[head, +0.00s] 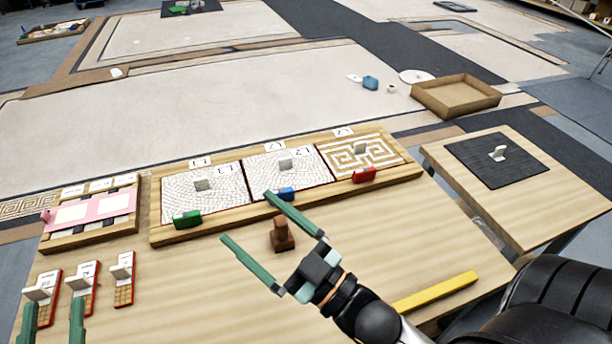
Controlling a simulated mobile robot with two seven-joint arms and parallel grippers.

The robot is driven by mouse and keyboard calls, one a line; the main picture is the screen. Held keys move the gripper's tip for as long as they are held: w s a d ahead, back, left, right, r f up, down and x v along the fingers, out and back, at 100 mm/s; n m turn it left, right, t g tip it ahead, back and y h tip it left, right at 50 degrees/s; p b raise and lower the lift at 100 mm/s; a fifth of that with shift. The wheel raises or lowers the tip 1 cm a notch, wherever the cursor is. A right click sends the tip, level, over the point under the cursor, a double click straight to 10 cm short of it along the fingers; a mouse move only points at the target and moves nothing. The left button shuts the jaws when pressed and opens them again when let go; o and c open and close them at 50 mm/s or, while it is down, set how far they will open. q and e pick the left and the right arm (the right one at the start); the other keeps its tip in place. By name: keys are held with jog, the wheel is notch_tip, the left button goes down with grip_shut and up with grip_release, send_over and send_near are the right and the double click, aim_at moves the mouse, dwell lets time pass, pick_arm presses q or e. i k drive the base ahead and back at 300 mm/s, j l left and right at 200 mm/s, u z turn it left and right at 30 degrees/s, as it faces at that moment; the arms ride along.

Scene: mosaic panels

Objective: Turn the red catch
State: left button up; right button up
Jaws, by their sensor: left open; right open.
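The red catch (364,175) is a small red block at the front edge of the rightmost mosaic panel (335,163), which has a tan maze pattern. My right gripper (247,217) is open, with its green fingers spread over the table to the left of and nearer than the red catch, apart from it. A small brown stamp-like object (281,240) shows between these fingers in the picture; I cannot tell its height relative to them. My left gripper (53,304) is open at the bottom left, only its fingers showing, by the small red-edged pieces.
A green catch (187,218) and a blue catch (287,193) sit before the other two panels. A yellow bar (434,291) lies front right. A pink-covered rack (92,209) stands left. A side table with a dark mat (520,167) is at right.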

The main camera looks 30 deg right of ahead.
aim_at(365, 174)
jog(key=k+l+z, duration=0.15)
jog(key=l+z, duration=0.5)
jog(key=k+l+z, duration=0.1)
jog(key=l+z, duration=0.2)
